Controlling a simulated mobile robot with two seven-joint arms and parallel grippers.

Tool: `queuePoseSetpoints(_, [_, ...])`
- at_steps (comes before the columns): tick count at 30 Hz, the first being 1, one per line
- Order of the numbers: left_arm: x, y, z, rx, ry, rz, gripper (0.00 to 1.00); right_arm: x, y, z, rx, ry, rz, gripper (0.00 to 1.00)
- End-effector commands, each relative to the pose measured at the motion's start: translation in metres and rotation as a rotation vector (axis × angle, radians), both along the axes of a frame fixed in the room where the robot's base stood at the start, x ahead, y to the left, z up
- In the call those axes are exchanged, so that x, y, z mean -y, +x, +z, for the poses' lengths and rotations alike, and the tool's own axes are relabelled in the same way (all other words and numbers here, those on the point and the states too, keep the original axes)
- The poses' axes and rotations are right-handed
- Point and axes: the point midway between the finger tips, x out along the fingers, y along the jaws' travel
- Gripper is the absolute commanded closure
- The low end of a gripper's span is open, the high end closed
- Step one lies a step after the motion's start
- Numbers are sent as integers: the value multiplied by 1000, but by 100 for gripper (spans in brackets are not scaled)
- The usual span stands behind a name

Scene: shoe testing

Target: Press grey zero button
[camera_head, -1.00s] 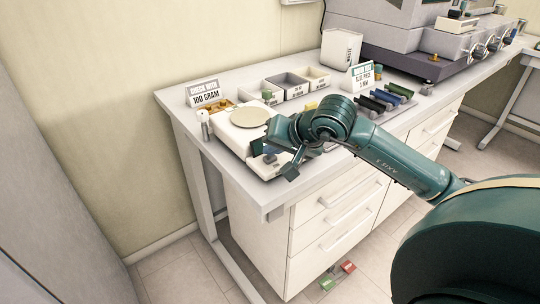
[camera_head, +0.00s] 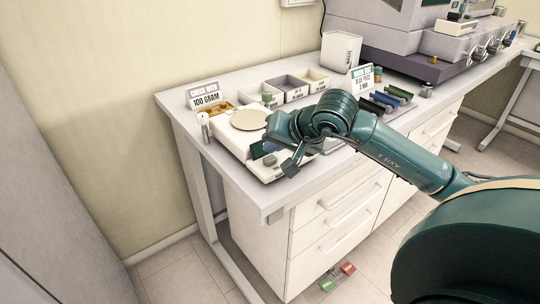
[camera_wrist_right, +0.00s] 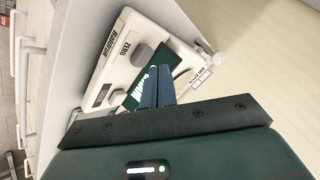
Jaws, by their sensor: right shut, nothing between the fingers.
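The white scale (camera_head: 225,137) with a round pan (camera_head: 250,119) stands at the table's left front corner. The grey button (camera_head: 270,160) is on its front; in the right wrist view the grey button (camera_wrist_right: 137,56) sits beside the word ZERO. My right gripper (camera_head: 266,150) is shut and empty, its fingers just above the front of the scale. In the right wrist view the shut fingers (camera_wrist_right: 160,72) show beside the button, apart from it in the picture; whether they touch it I cannot tell. My left gripper is not in view.
A 100 GRAM sign (camera_head: 205,96) and a small metal cylinder (camera_head: 204,120) stand left of the scale. Bins (camera_head: 288,86) stand behind, with dark blocks (camera_head: 385,100) to the right.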

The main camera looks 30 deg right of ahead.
Motion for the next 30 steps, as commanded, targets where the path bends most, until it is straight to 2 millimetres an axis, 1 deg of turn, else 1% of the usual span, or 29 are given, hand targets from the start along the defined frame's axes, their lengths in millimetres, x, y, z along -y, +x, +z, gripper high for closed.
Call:
queuePoseSetpoints(7, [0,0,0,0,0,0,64,0,0,0,0,0,0,100])
queuePoseSetpoints(10, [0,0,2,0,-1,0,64,0,0,3,1,0,0,100])
queuePoseSetpoints(24, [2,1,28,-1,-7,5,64,0,0,48,3,-1,0,100])
queuePoseSetpoints(27, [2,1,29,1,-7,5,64,0,0,51,1,0,0,100])
queuePoseSetpoints(30, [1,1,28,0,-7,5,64,0,0,50,1,1,1,100])
